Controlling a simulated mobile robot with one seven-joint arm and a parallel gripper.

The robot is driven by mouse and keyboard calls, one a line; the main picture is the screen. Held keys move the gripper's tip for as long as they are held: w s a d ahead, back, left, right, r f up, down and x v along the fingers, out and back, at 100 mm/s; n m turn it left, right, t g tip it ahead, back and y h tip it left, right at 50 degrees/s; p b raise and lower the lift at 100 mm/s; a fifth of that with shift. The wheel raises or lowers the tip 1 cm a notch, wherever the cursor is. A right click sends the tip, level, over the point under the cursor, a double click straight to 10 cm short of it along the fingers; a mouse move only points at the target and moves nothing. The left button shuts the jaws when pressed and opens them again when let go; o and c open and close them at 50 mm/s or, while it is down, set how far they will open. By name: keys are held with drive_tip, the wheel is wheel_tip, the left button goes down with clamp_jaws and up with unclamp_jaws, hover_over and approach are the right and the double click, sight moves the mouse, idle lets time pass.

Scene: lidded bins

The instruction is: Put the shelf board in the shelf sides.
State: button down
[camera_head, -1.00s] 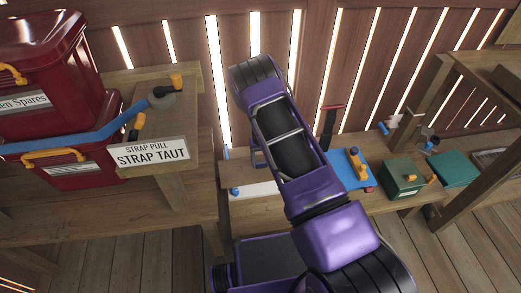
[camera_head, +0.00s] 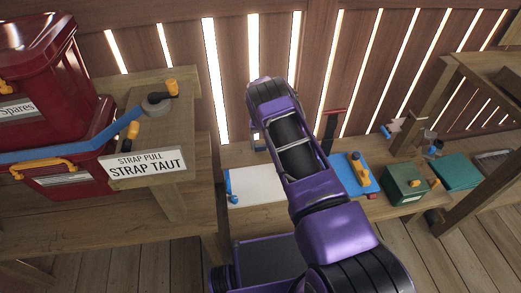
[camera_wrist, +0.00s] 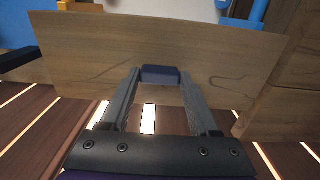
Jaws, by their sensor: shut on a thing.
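In the wrist view, a wide brown wooden board (camera_wrist: 90,58), which looks like the shelf board, lies across the front of my gripper (camera_wrist: 160,76). My gripper's fingers close on a small dark blue block at the board's middle. Whether the block is fixed to the board is unclear. In the head view, my arm hides most of my gripper (camera_head: 257,140), which is beside the wall behind the bench, and the board is hard to tell from the bench wood. I cannot surely pick out the shelf sides; a wooden frame with uprights (camera_head: 412,103) stands at the right.
A white panel (camera_head: 255,186) with blue pieces lies on the low bench below my gripper. Right of it are a blue plate (camera_head: 348,182), a green box (camera_head: 403,187) and a teal block (camera_head: 456,172). Red bins (camera_head: 40,60) with a blue strap stand on the left bench.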

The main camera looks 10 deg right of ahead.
sight(261, 146)
drive_tip(key=shift+f, duration=1.45)
drive_tip(key=shift+f, duration=0.1)
drive_tip(key=shift+c, duration=0.6)
unclamp_jaws()
wheel_tip(261, 146, up, 12)
drive_tip(key=p, duration=0.1)
